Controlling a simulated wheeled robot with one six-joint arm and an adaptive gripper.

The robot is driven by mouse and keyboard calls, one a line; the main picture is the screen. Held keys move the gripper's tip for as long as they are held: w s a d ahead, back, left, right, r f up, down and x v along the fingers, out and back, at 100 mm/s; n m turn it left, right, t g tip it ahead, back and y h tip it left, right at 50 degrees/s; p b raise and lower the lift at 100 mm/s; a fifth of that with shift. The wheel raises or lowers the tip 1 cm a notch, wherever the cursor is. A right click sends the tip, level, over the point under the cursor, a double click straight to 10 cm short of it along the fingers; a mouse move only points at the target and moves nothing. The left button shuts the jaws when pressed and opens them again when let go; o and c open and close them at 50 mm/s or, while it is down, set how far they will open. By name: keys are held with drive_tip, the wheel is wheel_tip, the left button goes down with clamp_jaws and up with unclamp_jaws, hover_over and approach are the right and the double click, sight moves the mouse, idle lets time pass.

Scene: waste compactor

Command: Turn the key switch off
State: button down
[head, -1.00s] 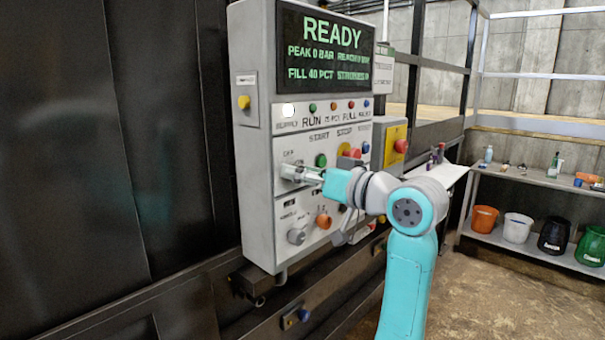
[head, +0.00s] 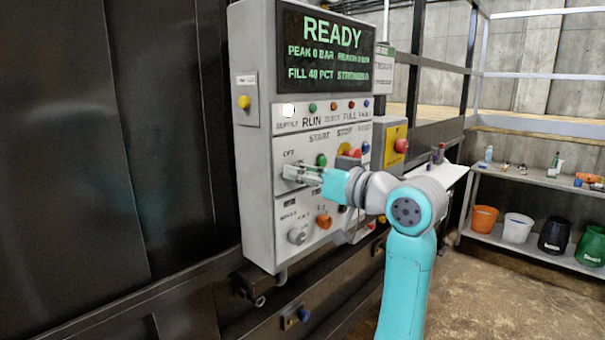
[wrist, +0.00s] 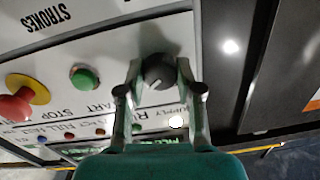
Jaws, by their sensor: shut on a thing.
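The key switch shows in the wrist view as a round dark knob (wrist: 158,72) with a white pointer line, on the pale panel. My gripper (wrist: 160,85) has one finger on each side of the knob and is shut on it. The display (head: 325,47) above reads READY, and the white SUPPLY lamp (head: 289,110) looks lit.
A green button (head: 321,160) and a red stop button (head: 352,152) sit right of my gripper. A grey knob (head: 296,237) and an orange knob (head: 324,221) are below. A shelf with buckets (head: 484,219) stands at the right, with bare floor before it.

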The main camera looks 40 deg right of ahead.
drive_tip(key=n, duration=1)
drive_tip(key=shift+a+n, duration=0.15)
drive_tip(key=shift+n, duration=0.15)
idle(0.4)
drive_tip(key=c, duration=0.8)
unclamp_jaws()
drive_tip(key=shift+o, duration=0.2)
drive_tip(key=s, duration=1.2)
drive_tip(key=shift+d, duration=0.35)
drive_tip(key=shift+r, duration=0.1)
